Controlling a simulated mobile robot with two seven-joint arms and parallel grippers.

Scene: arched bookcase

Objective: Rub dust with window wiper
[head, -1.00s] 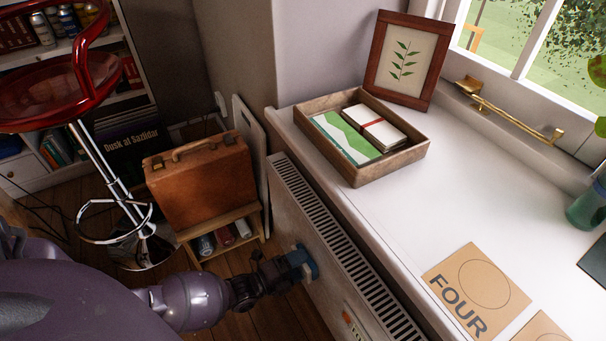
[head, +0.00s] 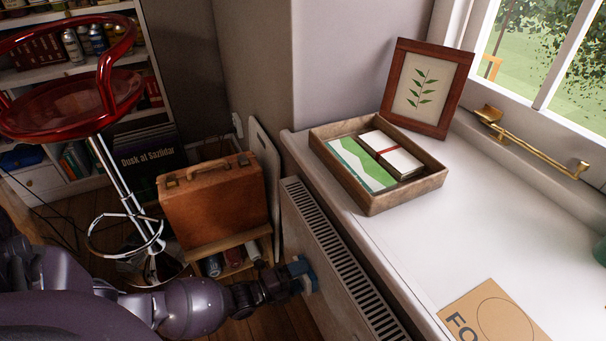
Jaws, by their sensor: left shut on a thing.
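My left gripper (head: 284,284) is low in the middle of the head view, beside the front face of the white radiator (head: 334,262). It is shut on a small blue thing (head: 305,272), which looks like the window wiper. The blue thing is at the radiator's front panel; I cannot tell whether it touches. Much of the wiper is hidden by the gripper or too small to make out. No dust can be clearly made out. My right gripper is not in view.
A brown suitcase (head: 212,203) stands on a small wooden rack left of the radiator. A red bar stool (head: 75,105) is further left. Above the radiator, the white sill (head: 440,235) holds a wooden tray (head: 400,195), a framed leaf picture (head: 428,88) and a card (head: 490,316).

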